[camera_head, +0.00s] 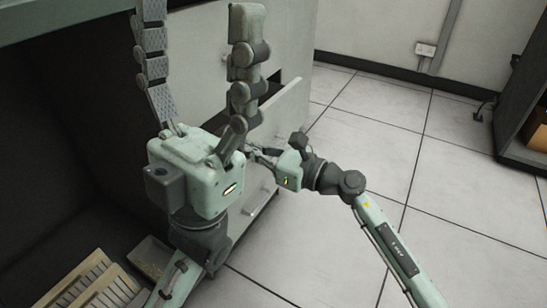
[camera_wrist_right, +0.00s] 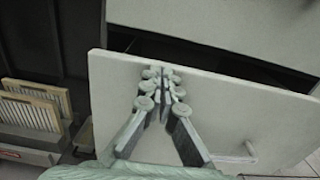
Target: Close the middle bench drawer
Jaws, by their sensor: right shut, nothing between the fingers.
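The bench drawer (camera_head: 287,110) stands out from the pale bench cabinet (camera_head: 290,40). In the right wrist view its flat pale front (camera_wrist_right: 115,95) fills the middle, with a dark gap behind its top edge. My right gripper (camera_head: 252,150) is shut and empty, its fingers pointing at the drawer front. In the wrist view the fingertips (camera_wrist_right: 161,74) lie over the front near its upper left; I cannot tell whether they touch. My left gripper (camera_head: 198,12) is open and empty, its long fingers spread upward before the cabinet and hiding part of it.
A small handle (camera_head: 262,204) shows low on the cabinet. Card trays (camera_head: 92,285) stand at the lower left, also in the wrist view (camera_wrist_right: 35,110). The bench top (camera_head: 50,18) crosses the upper left. A dark shelf unit (camera_head: 515,120) stands far right; tiled floor between is clear.

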